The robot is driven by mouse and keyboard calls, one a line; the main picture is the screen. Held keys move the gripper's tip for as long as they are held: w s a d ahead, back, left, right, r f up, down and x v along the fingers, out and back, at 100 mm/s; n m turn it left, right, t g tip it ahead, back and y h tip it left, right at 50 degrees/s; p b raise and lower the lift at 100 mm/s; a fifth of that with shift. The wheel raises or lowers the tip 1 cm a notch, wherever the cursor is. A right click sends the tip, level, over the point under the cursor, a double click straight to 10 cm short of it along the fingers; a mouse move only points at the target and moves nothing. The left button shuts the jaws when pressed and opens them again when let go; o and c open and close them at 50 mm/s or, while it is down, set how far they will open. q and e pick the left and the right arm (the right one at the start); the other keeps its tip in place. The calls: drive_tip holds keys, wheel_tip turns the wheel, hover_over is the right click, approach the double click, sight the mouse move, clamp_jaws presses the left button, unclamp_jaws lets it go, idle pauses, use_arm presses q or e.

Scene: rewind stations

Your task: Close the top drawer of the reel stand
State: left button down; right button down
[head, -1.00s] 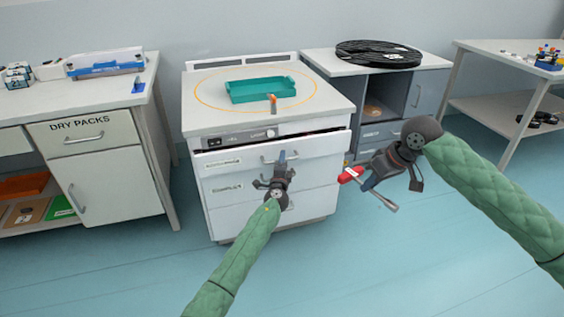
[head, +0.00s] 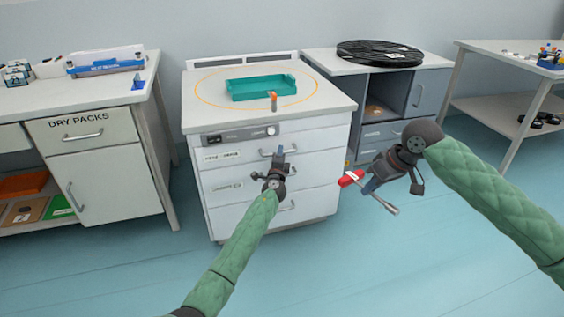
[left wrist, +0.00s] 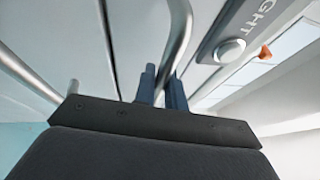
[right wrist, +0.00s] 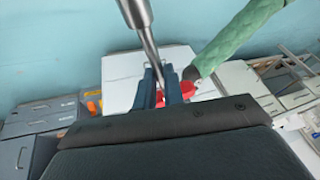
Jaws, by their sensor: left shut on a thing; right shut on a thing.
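The reel stand is the white drawer cabinet (head: 225,190) in the middle of the head view. Its top drawer (head: 318,146) looks flush with the front, with no dark gap above it. My left gripper (head: 279,154) is at the top drawer's bar handle and shut on it. In the left wrist view the fingers (left wrist: 163,90) close around the metal handle (left wrist: 181,40). My right gripper (head: 367,182) is shut on a tool with a red end (head: 350,178) and a metal shaft (head: 384,204), in the air right of the cabinet.
A teal tray (head: 246,96) and a small orange-tipped item (head: 273,101) stand on the cabinet top. A grey cabinet with a black reel (head: 379,53) stands behind right. The DRY PACKS bench (head: 95,155) is at left. The floor in front is clear.

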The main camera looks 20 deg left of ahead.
use_arm(q)
drive_tip(key=shift+a, duration=0.1)
drive_tip(key=c, duration=1.5)
unclamp_jaws()
drive_tip(key=shift+w+f, duration=0.1)
drive_tip(key=shift+w, duration=0.1)
drive_tip(key=shift+o, duration=0.2)
drive_tip(key=shift+s, duration=0.15)
drive_tip(key=v, duration=1.1)
drive_tip(key=shift+s+p, duration=0.4)
drive_tip(key=shift+p, duration=0.05)
drive_tip(key=shift+f, duration=0.1)
